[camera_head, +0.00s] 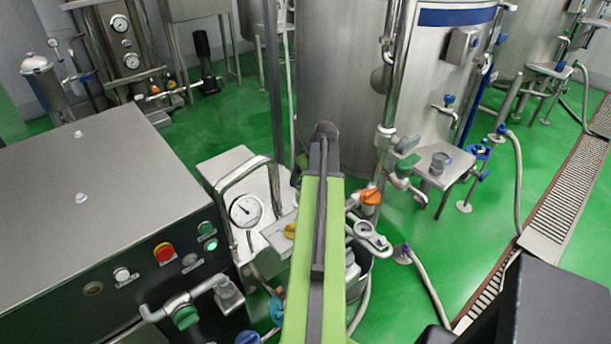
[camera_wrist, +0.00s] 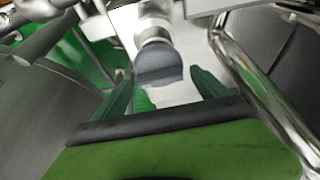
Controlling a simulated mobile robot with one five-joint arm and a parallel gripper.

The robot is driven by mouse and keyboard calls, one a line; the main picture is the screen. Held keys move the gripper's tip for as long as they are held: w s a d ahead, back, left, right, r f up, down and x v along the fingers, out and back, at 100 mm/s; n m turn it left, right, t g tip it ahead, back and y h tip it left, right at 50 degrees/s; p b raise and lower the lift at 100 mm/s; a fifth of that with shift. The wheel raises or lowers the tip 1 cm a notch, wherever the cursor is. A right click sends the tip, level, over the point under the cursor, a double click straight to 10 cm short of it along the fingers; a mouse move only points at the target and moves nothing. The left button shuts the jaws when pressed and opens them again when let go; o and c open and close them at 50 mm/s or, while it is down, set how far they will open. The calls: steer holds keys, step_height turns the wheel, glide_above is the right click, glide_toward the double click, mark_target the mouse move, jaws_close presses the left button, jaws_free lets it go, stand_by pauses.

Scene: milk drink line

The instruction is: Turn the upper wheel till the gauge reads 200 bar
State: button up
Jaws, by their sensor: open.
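The pressure gauge (camera_head: 246,211) is a round white dial in a steel frame, left of my green arm in the head view. Its numbers are too small to read. My gripper (camera_wrist: 160,74) is open in the wrist view, with one green finger on each side of a grey rounded knob or wheel (camera_wrist: 158,66) on a metal stem. I see no clear contact between the fingers and it, and cannot tell whether it is the upper wheel. My arm hides part of the machine and the gripper in the head view.
A steel control cabinet (camera_head: 95,190) with buttons stands at the left. A bent steel tube frame (camera_head: 222,195) rises by the gauge and a steel tube (camera_wrist: 262,85) runs close at right in the wrist view. An orange-handled valve (camera_head: 370,196) stands right of my arm.

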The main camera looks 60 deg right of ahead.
steer(key=p+v, duration=1.6)
steer(key=v, duration=0.1)
steer(key=shift+s, duration=0.15)
steer(key=shift+r, duration=0.15)
steer(key=shift+c, duration=0.2)
stand_by(2.0)
